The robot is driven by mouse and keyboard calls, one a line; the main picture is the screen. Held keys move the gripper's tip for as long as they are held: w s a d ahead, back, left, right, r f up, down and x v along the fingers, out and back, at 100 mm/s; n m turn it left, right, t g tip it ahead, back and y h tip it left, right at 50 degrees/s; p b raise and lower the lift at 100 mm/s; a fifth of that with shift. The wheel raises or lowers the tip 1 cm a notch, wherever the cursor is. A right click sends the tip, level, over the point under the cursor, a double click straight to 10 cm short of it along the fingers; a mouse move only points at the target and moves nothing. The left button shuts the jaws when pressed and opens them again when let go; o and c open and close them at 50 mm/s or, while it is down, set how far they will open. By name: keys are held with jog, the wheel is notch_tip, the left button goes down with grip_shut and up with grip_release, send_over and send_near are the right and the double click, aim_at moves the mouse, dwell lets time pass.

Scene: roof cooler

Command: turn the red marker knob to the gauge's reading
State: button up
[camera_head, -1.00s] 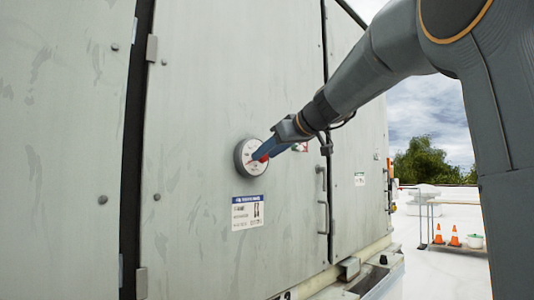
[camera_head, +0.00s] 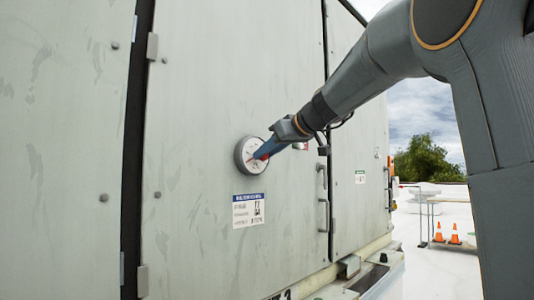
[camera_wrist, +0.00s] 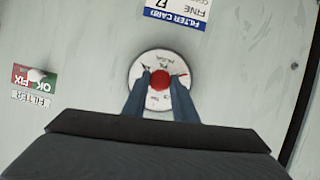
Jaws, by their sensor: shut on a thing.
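The round gauge (camera_head: 246,167) with a white face is on the grey cabinet door. It also shows in the wrist view (camera_wrist: 157,104), with a dark needle at its upper left and a thin red marker pointing right. The red knob (camera_wrist: 160,80) is at the middle of the gauge face. My gripper (camera_wrist: 160,76) has its two blue fingers on either side of the knob, shut on it. In the head view my gripper (camera_head: 262,154) reaches the gauge from the right, and its fingers hide most of the knob.
A filter card label (camera_head: 248,210) is on the door below the gauge. A green and red OK/FIX sign (camera_wrist: 35,79) shows left in the wrist view. Door handles (camera_head: 322,200) stand out to the right.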

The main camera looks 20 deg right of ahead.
jog(key=m+y, duration=0.2)
jog(key=m, duration=0.2)
jog(key=m+g+y+p, duration=0.1)
jog(key=m+y, duration=0.2)
jog(key=d+m+g+y, duration=0.1)
jog(key=m+y, duration=0.1)
jog(key=m, duration=0.2)
jog(key=shift+w+f+m, duration=0.3)
jog(key=m+y, duration=0.2)
jog(key=m, duration=0.2)
jog(key=shift+f+t, duration=0.1)
jog(key=shift+t, duration=0.3)
dwell(0.6)
jog(key=o, duration=1)
jog(key=shift+o, duration=0.2)
jog(key=v, duration=0.8)
